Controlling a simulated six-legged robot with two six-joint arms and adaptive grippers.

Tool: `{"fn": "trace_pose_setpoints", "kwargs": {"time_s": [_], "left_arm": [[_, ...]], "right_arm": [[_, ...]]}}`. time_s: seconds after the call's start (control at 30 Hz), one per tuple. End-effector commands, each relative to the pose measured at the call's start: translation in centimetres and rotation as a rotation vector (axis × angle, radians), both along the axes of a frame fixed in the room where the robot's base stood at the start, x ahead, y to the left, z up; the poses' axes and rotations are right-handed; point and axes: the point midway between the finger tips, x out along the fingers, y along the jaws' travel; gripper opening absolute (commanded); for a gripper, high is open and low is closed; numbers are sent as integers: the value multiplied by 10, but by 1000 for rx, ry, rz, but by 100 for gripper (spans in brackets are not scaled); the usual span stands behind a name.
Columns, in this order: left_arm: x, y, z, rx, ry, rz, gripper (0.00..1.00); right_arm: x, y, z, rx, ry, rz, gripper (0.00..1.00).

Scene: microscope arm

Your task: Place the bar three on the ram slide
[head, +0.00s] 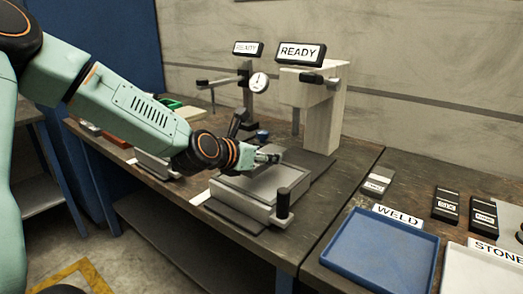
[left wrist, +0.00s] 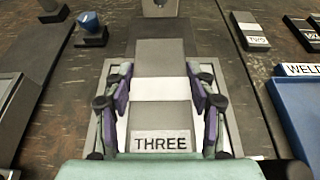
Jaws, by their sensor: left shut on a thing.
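My left gripper (head: 266,157) reaches in from the left, low over the light grey ram slide (head: 243,197) in front of the press. In the left wrist view, the purple-padded fingers of the gripper (left wrist: 160,98) stand on both sides of bar three (left wrist: 163,115) and are shut on it. The bar is grey with a white band and a label reading THREE. The pale frame of the slide (left wrist: 107,68) shows around and beyond the bar. I cannot tell whether the bar touches the slide. My right gripper is not in view.
A press with a READY sign (head: 301,53) stands behind the slide. A black handle (head: 284,204) rises at the slide's front corner. A blue WELD tray (head: 382,245), a STONE tray (head: 480,272) and several dark bars lie to the right. A dial gauge (head: 259,82) stands behind.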

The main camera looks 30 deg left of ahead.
Motion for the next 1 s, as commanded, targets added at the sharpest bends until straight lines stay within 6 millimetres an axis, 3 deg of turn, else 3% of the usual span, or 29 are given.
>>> {"fn": "trace_pose_setpoints", "kwargs": {"time_s": [0.1, 0.4, 0.83, 0.87, 1.0], "left_arm": [[1, 3, -2, 3, -9, 4, 0], [0, 5, -34, 3, -9, 5, 0], [0, 5, -36, 2, -10, 5, 0], [-2, 3, -39, 0, -1, 2, 58], [-1, 3, -39, 0, -1, 2, 70]], "right_arm": [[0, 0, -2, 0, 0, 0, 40], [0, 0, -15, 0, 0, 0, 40], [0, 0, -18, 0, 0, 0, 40], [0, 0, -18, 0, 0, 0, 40], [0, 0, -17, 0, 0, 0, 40]]}}
